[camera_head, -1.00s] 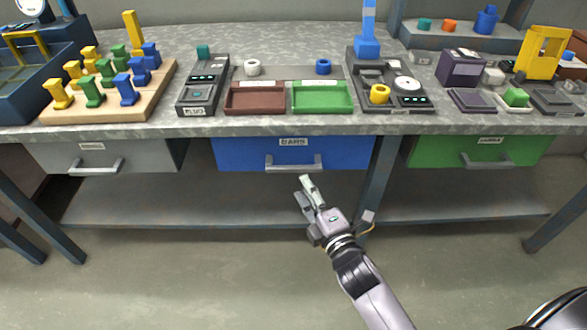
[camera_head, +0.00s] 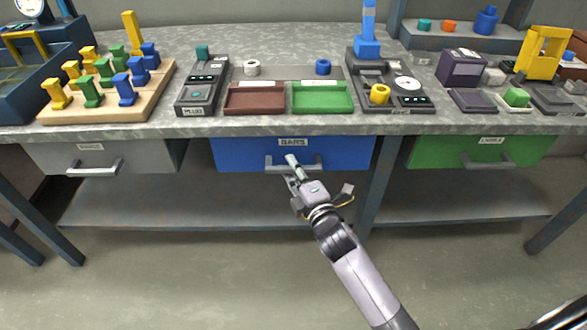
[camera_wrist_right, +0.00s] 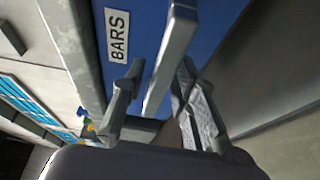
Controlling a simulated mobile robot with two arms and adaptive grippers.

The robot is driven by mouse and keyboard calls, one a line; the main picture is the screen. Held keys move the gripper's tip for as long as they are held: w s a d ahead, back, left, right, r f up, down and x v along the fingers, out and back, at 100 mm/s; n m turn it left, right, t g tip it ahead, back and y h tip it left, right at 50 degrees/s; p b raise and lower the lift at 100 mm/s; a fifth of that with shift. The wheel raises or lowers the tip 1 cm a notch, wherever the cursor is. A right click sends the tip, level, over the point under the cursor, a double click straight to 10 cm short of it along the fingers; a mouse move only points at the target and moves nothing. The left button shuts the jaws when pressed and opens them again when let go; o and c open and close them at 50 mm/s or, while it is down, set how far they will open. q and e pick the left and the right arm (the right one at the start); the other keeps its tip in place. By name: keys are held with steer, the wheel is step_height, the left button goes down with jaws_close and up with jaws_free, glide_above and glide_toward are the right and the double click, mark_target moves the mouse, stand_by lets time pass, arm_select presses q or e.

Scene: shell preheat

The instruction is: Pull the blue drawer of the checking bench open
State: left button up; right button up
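The blue drawer (camera_head: 345,153) is in the middle under the bench top and looks shut. It carries a label reading BARS and a grey bar handle (camera_head: 312,165). The fingers do not clearly touch the bar. The blue drawer front (camera_wrist_right: 140,50) also shows there behind the handle. My left gripper is not in view.
A grey drawer (camera_head: 110,158) is at the left and a green drawer (camera_head: 480,151) at the right. A bench leg (camera_head: 378,180) stands right of the blue drawer. A lower shelf (camera_head: 200,205) runs beneath. The bench top holds trays, devices and coloured pieces.

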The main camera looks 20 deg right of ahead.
jaws_close()
stand_by(0.6)
